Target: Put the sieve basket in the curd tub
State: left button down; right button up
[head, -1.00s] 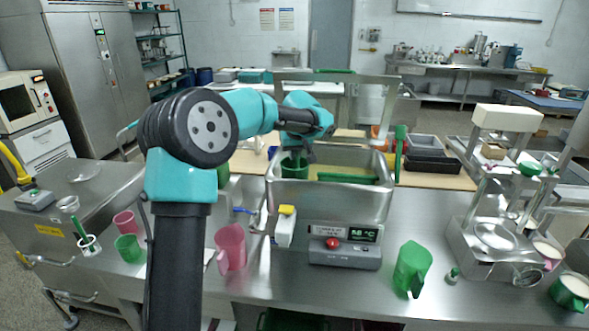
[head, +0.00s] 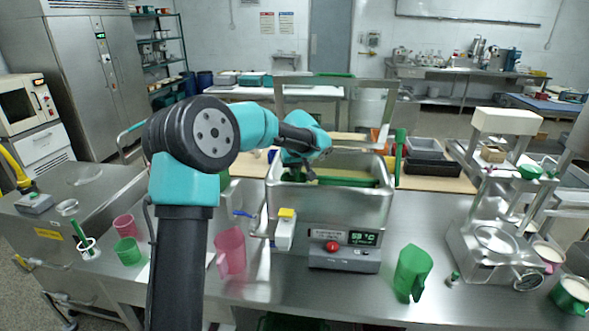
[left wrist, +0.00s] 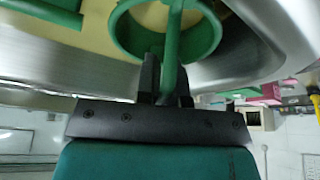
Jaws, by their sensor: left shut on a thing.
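The curd tub (head: 335,208) is a rectangular steel vat holding pale yellow contents, at the middle of the bench. My left gripper (head: 299,172) reaches down inside the tub's left side. In the left wrist view the left gripper (left wrist: 167,82) is shut on the handle of the sieve basket (left wrist: 207,35), a green round basket with a ring rim. Pale yellow shows inside and around the ring. In the head view the basket is mostly hidden behind the tub's wall and the gripper. I cannot tell whether it touches the tub's floor.
A green bar (head: 350,181) lies in the tub, and a green upright handle (head: 400,150) stands at its right. A pink jug (head: 230,252) and a green jug (head: 411,272) stand in front. A steel machine (head: 495,205) is at the right.

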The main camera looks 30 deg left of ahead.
pick_arm(q)
jog(key=shift+f, duration=0.15)
jog(key=c, duration=1.2)
grip_release()
jog(key=shift+c, duration=0.2)
jog(key=shift+r, duration=0.2)
jog(key=v, duration=1.2)
